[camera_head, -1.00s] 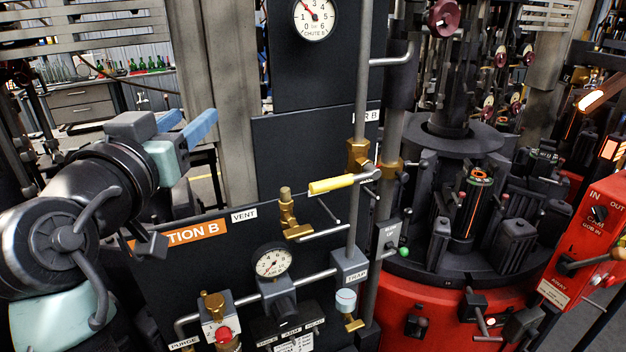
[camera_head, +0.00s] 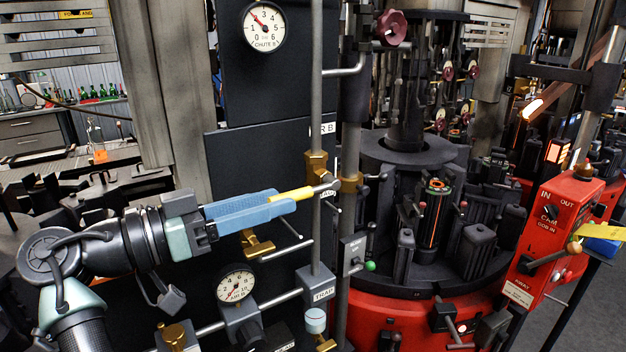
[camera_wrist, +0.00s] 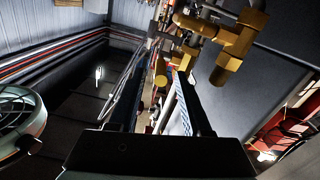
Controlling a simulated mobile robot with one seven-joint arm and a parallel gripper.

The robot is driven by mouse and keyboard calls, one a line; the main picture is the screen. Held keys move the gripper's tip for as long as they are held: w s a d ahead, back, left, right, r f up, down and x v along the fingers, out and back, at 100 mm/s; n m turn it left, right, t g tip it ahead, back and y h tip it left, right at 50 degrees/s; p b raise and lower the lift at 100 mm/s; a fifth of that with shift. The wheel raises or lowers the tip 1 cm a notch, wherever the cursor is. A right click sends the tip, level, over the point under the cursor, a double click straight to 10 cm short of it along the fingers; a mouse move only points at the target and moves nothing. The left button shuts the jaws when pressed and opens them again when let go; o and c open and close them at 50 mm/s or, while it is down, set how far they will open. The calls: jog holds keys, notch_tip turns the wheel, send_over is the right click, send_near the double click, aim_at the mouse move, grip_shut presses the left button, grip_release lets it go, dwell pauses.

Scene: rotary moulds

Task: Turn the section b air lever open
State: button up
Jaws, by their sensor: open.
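The air lever has a yellow handle (camera_head: 294,193) and sits on a brass valve (camera_head: 316,165) on a vertical grey pipe. The handle sticks out to the left, crosswise to the pipe. My gripper (camera_head: 283,200) has long blue fingers, which reach from the left to the handle. The fingers are open and overlap the handle's free end in the head view. I cannot tell whether they touch it. In the wrist view, a yellow rounded end (camera_wrist: 160,78) shows by the fingers. The SECTION B sign is hidden behind my arm.
A brass fitting (camera_head: 257,244) sits just below my fingers. A pressure gauge (camera_head: 236,286) and the TRAP block (camera_head: 316,283) are lower on the dark panel (camera_head: 265,165). A red-based mould machine (camera_head: 380,306) stands to the right.

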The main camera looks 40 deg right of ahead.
aim_at(313, 190)
jog(key=p+x, duration=0.2)
jog(key=x, duration=0.4)
jog(key=shift+r, duration=0.1)
jog(key=shift+d, duration=0.6)
grip_shut()
dwell(0.7)
